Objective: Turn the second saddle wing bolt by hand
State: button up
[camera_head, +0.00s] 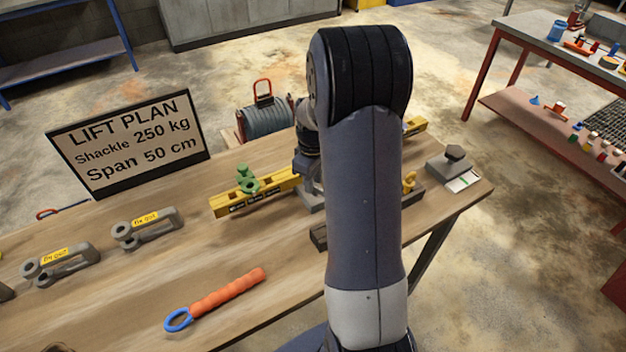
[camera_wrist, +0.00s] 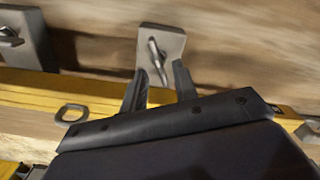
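In the wrist view, a grey saddle plate (camera_wrist: 176,43) carries a thin metal wing bolt (camera_wrist: 157,58). My gripper (camera_wrist: 160,70) is open, with one dark finger on each side of the bolt's lower end; I cannot tell whether either touches it. Another grey saddle (camera_wrist: 28,50) with a bolt (camera_wrist: 8,38) is at the upper left. The yellow beam (camera_wrist: 85,90) runs below the plates. In the head view, my arm hides the gripper and most of the saddles; the yellow beam (camera_head: 233,206) shows left of it.
A green shackle (camera_head: 247,181) sits on the beam and a yellow shackle (camera_head: 409,182) shows right of my arm. The front bench top (camera_head: 110,310) has bare room.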

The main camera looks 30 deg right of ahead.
jog(key=shift+f, duration=0.5)
grip_shut()
